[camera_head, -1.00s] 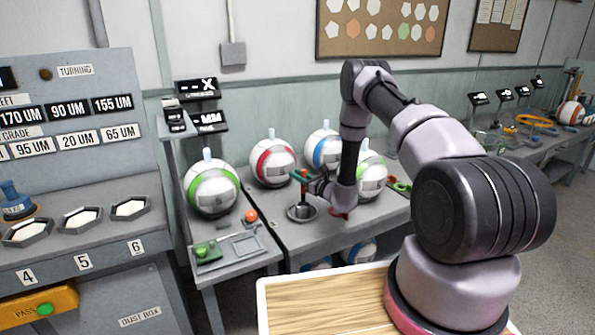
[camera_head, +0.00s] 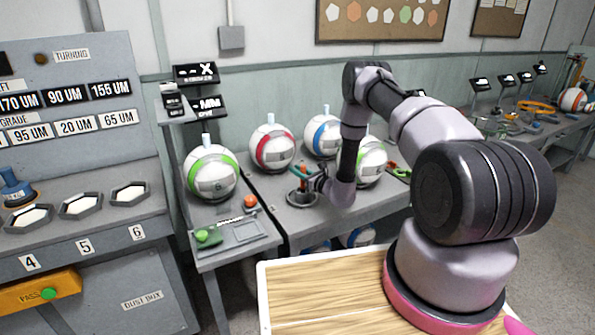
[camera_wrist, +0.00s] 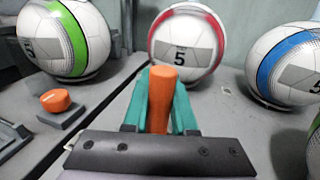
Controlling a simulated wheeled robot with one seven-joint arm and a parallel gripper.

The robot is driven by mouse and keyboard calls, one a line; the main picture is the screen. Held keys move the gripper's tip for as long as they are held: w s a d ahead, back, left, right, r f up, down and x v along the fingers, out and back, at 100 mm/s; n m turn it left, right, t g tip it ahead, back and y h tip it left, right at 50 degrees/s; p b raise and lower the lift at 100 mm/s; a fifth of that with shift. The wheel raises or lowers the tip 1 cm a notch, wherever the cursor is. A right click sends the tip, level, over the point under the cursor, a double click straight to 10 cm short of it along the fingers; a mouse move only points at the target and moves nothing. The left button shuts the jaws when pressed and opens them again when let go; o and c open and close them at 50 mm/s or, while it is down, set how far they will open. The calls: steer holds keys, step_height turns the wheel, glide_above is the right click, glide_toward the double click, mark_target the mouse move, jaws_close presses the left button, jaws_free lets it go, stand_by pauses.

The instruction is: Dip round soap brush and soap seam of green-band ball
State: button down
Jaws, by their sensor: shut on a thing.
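My gripper (camera_head: 308,177) is shut on an upright orange handle (camera_wrist: 160,98), which I take to be the round soap brush. Its green fingers (camera_wrist: 159,80) sit either side of the handle. The brush's lower end is hidden in the wrist view. In the head view the handle stands over a round dark dish (camera_head: 302,197) on the table; I cannot tell whether the brush touches it. One green-band ball (camera_head: 210,173) stands at the left, also in the wrist view (camera_wrist: 66,38). Another green-band ball (camera_head: 371,163) is partly hidden behind my arm.
A red-band ball (camera_head: 271,148) and a blue-band ball (camera_head: 323,136) stand behind the dish. An orange knob (camera_head: 250,202) and a green button (camera_head: 208,237) are on the left table. More balls sit under the table.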

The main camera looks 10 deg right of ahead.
step_height(320, 180, up, 9)
stand_by(1.0)
stand_by(0.4)
